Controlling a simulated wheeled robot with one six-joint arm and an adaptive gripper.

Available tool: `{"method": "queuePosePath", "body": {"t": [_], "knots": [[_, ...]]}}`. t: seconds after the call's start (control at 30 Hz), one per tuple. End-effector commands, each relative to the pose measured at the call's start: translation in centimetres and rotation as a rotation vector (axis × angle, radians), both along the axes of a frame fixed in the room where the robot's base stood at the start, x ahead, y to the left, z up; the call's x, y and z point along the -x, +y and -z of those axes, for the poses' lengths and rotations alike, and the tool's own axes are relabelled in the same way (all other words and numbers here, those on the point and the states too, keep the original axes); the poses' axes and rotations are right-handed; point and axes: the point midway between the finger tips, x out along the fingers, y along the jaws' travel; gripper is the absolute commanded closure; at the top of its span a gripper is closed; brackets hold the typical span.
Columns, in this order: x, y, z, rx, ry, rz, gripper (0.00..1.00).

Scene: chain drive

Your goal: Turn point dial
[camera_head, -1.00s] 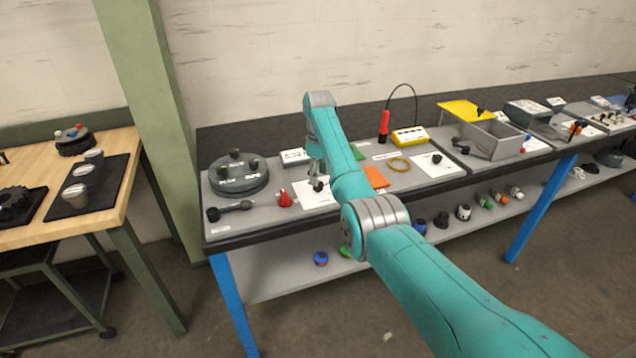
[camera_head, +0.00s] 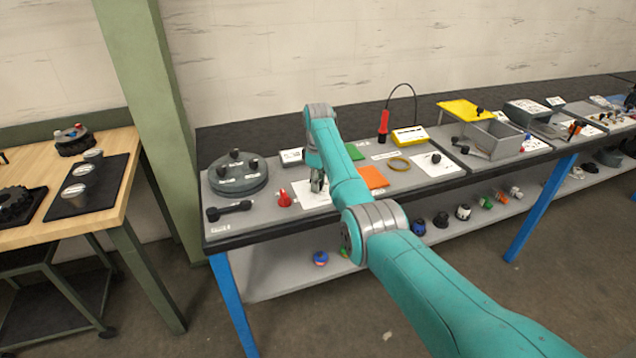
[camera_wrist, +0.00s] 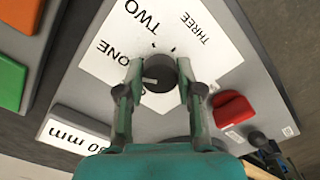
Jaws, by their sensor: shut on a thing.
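The point dial (camera_wrist: 160,76) is a dark round knob with a light pointer line. It sits on a white card (camera_wrist: 218,45) printed ONE, TWO and THREE. In the wrist view the pointer line lies toward the ONE side. My gripper (camera_wrist: 160,88) has its two fingers on either side of the knob and is shut on it. In the head view my gripper (camera_head: 318,184) reaches down to the white card (camera_head: 312,199), and the knob is mostly hidden by the fingers.
A red part (camera_head: 284,199) stands left of the card, and it also shows in the wrist view (camera_wrist: 233,109). An orange block (camera_head: 373,177) and a green block (camera_head: 354,151) lie to the right. A round grey unit (camera_head: 237,183) with black knobs stands further left.

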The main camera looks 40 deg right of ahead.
Motion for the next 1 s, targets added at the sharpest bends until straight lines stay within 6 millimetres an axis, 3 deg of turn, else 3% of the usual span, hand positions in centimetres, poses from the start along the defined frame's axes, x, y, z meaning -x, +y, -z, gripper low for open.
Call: {"method": "queuePosePath", "body": {"t": [0.37,1.0], "knots": [[0.02,0.0,0.03,0.0,0.0,0.105,0.99],[0.04,0.07,0.03,0.0,0.001,0.673,0.99]]}}
